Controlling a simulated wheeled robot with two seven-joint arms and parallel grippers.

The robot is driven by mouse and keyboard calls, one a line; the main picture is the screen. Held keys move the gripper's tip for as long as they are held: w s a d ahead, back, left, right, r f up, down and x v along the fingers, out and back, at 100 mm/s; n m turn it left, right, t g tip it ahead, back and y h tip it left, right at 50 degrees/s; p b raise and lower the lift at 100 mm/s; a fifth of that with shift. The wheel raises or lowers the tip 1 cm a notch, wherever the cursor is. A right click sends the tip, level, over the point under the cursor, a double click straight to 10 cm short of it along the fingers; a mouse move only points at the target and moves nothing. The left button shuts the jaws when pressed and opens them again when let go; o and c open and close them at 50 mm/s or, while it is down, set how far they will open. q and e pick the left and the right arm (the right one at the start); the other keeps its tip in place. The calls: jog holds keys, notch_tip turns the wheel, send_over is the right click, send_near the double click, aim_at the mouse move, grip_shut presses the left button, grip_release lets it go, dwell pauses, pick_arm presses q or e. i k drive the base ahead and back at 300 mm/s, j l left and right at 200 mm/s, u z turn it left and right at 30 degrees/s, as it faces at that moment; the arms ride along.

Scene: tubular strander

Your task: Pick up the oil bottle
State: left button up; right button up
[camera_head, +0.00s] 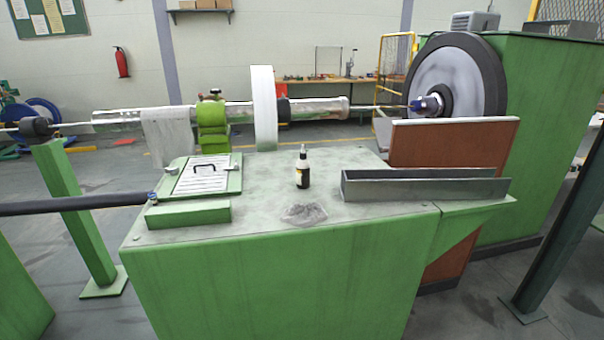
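The oil bottle (303,171) stands upright near the middle of the green machine's flat top (345,195). It is small and dark, with a pale label, a light shoulder and a narrow dark tip. Nothing touches it or covers it in the head view. Neither of my grippers shows in this view.
A crumpled grey rag-like piece (304,214) lies in front of the bottle. A long grey metal trough (425,186) is to its right, and a hatch with a black handle (203,174) to its left. A white disc (264,108) and horizontal tube (320,108) stand behind.

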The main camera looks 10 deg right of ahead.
aim_at(303, 164)
jog(key=i+l+u, duration=0.5)
jog(key=i+l, duration=0.25)
